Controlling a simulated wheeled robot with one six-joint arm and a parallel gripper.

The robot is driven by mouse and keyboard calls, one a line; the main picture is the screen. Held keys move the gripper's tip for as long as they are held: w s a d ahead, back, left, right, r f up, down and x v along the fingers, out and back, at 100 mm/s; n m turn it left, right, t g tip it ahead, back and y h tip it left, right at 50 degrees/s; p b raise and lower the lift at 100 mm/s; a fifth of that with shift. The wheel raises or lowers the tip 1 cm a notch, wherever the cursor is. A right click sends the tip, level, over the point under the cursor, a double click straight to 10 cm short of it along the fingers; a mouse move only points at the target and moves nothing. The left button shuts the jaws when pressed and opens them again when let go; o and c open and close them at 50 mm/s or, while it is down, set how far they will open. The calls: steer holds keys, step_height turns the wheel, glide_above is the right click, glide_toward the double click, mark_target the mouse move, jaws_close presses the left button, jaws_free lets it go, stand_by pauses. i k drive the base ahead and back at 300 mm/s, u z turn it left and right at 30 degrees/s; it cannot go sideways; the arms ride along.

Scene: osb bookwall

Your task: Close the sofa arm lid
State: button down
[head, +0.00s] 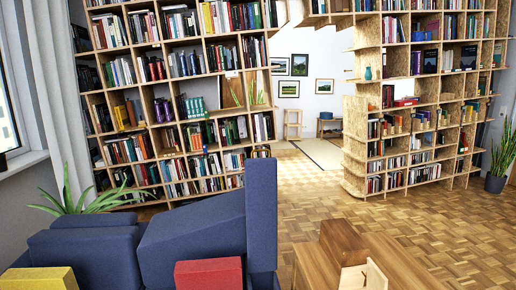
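A dark blue sofa (85,250) fills the lower left of the head view, cut off by the bottom edge. At its right end a tall, narrow blue panel (261,215) stands upright, higher than the rest of the sofa. It looks like the sofa arm lid, standing raised, but its hinge and the arm's opening are not clearly visible. A slanted blue part (195,235) of the sofa lies just left of it. My gripper is not in view.
Red (208,274) and yellow (38,278) blocks or cushions sit at the sofa's front. A wooden table-like piece (400,262) stands right of the panel. Bookshelves (205,50) line the back; parquet floor (310,205) is clear between.

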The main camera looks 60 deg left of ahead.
mark_target(260, 174)
steer(key=u, duration=0.7)
steer(key=i, duration=0.85)
steer(key=u, duration=1.2)
steer(key=i, duration=0.2)
steer(key=u, duration=0.05)
